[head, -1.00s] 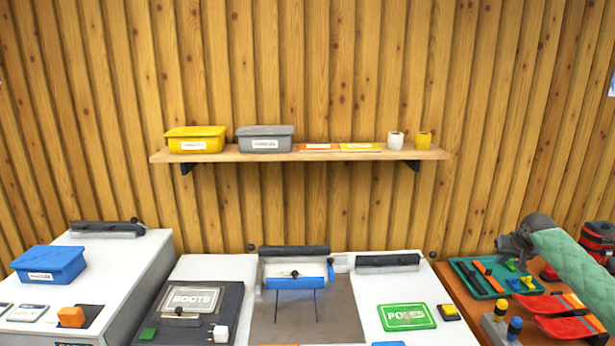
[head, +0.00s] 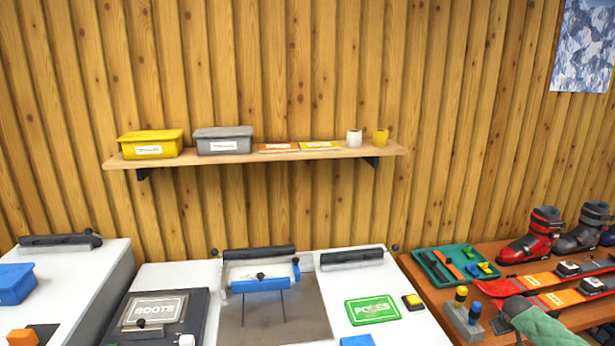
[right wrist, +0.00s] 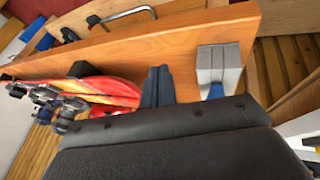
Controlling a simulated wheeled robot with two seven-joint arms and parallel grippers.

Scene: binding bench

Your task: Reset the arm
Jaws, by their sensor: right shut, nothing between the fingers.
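My right arm, in a green quilted sleeve (head: 545,328), comes in at the lower right of the head view, over the front part of the wooden table. Its dark gripper end is small and partly hidden there. In the right wrist view my right gripper (right wrist: 158,76) shows its two narrow fingers close together, shut and empty. A black padded part of my arm fills the bottom of that view. My left gripper is in neither view.
The wooden table (head: 418,284) holds a green tool tray (head: 427,268), a grey stand (head: 462,318) with yellow and blue knobs, red skis (head: 520,282) and ski boots (head: 530,238). White benches (head: 340,284) stand left. A shelf (head: 200,157) with boxes hangs behind.

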